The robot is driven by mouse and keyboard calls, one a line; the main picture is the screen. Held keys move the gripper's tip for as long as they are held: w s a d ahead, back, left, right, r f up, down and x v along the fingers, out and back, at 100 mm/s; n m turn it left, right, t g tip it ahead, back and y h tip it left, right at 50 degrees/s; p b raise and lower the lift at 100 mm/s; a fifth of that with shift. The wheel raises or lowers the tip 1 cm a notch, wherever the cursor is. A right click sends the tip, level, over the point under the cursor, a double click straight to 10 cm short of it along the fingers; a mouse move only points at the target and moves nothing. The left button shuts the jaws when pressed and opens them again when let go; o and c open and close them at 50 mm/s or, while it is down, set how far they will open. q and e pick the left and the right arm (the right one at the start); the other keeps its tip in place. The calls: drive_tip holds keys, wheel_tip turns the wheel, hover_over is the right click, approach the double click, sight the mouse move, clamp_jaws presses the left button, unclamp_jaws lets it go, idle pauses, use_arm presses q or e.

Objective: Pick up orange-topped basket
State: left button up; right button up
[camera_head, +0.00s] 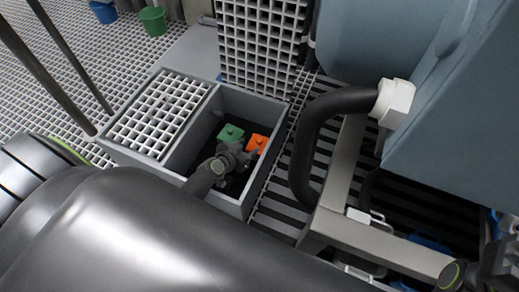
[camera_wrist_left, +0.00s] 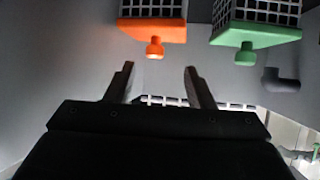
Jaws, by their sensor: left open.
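The orange-topped basket shows its orange top (camera_head: 257,142) in the head view, inside the open compartment of a grey box. In the left wrist view its orange top with a knob (camera_wrist_left: 152,32) and white mesh body are at the upper middle. My left gripper (camera_head: 240,155) reaches down into the compartment, close beside the orange top. In the left wrist view its two fingers (camera_wrist_left: 158,70) are apart with nothing between them, and the orange knob lies just beyond the tips. Part of my right arm shows at the lower right of the head view; its fingers cannot be made out.
A green-topped basket (camera_head: 230,132) stands beside the orange one and also shows in the left wrist view (camera_wrist_left: 256,36). The grey box (camera_head: 175,168) has walls around the compartment and a white grid (camera_head: 158,112) on its left part. A black hose (camera_head: 303,150) curves to the right.

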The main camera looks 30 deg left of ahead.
sight(258, 141)
use_arm(q)
drive_tip(key=x, duration=0.1)
drive_tip(key=b+x, duration=0.1)
drive_tip(key=x, duration=0.1)
drive_tip(key=shift+w+d, duration=0.3)
drive_tip(key=shift+d, duration=0.15)
drive_tip(key=shift+x, duration=0.85)
drive_tip(key=shift+r, duration=0.1)
clamp_jaws()
